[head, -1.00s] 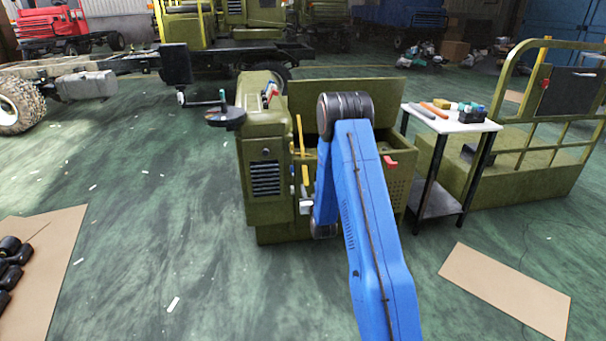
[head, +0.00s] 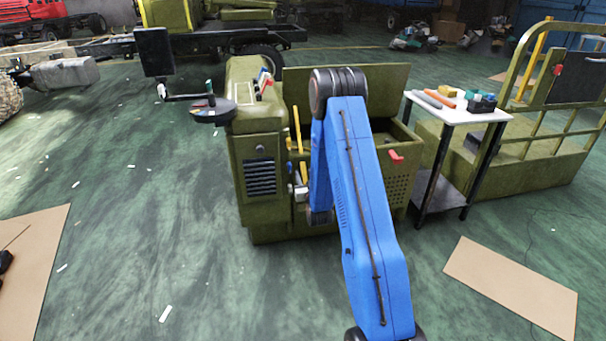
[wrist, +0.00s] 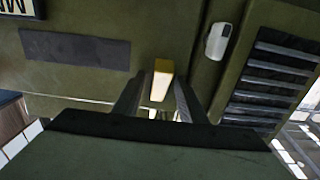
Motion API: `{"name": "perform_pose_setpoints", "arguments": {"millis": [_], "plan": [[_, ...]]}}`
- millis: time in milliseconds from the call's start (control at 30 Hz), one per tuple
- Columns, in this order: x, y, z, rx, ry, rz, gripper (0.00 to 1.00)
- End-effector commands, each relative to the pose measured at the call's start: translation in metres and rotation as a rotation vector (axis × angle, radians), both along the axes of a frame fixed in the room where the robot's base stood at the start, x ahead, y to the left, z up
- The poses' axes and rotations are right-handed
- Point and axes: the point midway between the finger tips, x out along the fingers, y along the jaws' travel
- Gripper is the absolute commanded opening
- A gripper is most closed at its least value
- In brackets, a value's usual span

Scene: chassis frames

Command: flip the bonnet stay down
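A thin yellow bar (head: 297,128), which looks like the bonnet stay, stands nearly upright at the front of the olive-green cab (head: 258,140), left of my blue arm. In the wrist view, a yellow bar end with a bright pale face (wrist: 162,80) shows between the two dark fingers of my gripper (wrist: 158,86). The fingers are apart, with gaps on both sides of the bar end, and do not appear closed on it. In the head view my gripper is mostly hidden by my arm, so its exact contact with the bar cannot be told.
A red handle (head: 396,157) is on the cab's right side. A white-topped table (head: 455,112) with tools stands close right. A round dark tray on an arm (head: 212,112) juts out left. Cardboard sheets (head: 512,287) lie on the floor.

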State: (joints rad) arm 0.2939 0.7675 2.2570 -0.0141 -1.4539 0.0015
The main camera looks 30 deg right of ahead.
Motion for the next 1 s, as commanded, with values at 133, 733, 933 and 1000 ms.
{"name": "perform_pose_setpoints", "arguments": {"millis": [133, 733, 933, 1000], "plan": [[-0.0001, 0.0, 0.0, 0.0, 0.0, 0.0, 0.38], [-0.0001, 0.0, 0.0001, 0.001, 0.003, 0.0, 0.0], [-0.0002, 0.0, 0.0003, 0.002, 0.008, 0.0, 0.0], [-0.0002, 0.0, 0.0003, 0.003, 0.011, 0.0, 0.0]]}}
